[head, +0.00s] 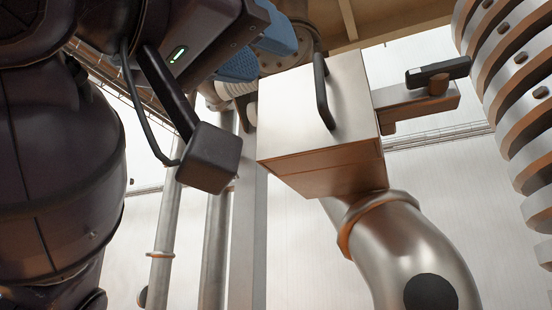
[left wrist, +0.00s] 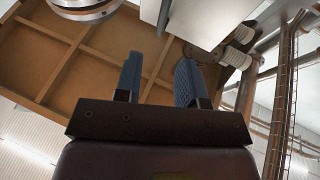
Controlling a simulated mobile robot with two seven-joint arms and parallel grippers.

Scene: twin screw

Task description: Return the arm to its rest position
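My left arm (head: 60,170) comes in from the left in the head view. My left gripper (head: 260,55), with blue fingers, is raised near the upper middle, beside a metal box (head: 295,110) with a black handle (head: 322,90). In the left wrist view the two blue fingers of my left gripper (left wrist: 157,75) stand apart with nothing held between them. The black handle (left wrist: 164,15) and the pale box (left wrist: 186,10) show beyond the fingertips there. The gripper looks clear of the handle. My right gripper is not in view.
A metal pipe elbow (head: 405,245) hangs below the box. A black-handled lever (head: 437,72) sticks out to its right. A large ribbed screw (head: 515,100) stands at the far right. Vertical pipes (head: 215,250) stand behind my arm. A brown ribbed panel (left wrist: 50,60) is overhead.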

